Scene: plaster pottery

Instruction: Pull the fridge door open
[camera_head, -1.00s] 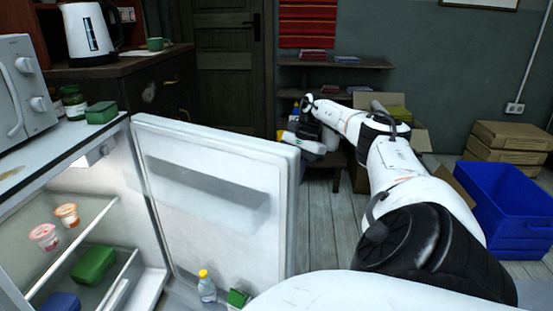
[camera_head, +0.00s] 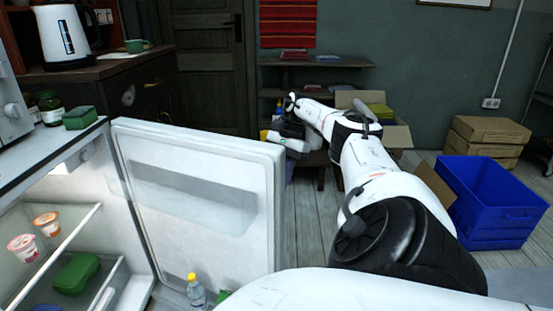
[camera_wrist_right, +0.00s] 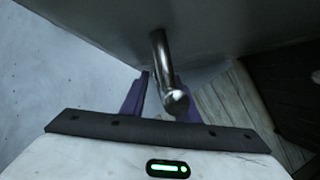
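The white fridge door (camera_head: 200,180) stands wide open, its inner side with a shelf pocket facing me. The lit fridge interior (camera_head: 50,225) shows at the lower left. My right arm reaches from the lower right past the door's free edge, and my right gripper is at its outer side, partly hidden by the door in the head view. In the right wrist view, the metal door handle (camera_wrist_right: 160,60) runs between the purple fingers of my right gripper (camera_wrist_right: 160,95), which look closed around it. My left gripper is not in view.
Yogurt cups (camera_head: 47,223) and a green box (camera_head: 77,273) sit on the fridge shelves. A bottle (camera_head: 196,290) stands low by the door. A blue crate (camera_head: 495,205) and cardboard boxes (camera_head: 487,140) stand at the right. Bare floor shows between door and crate.

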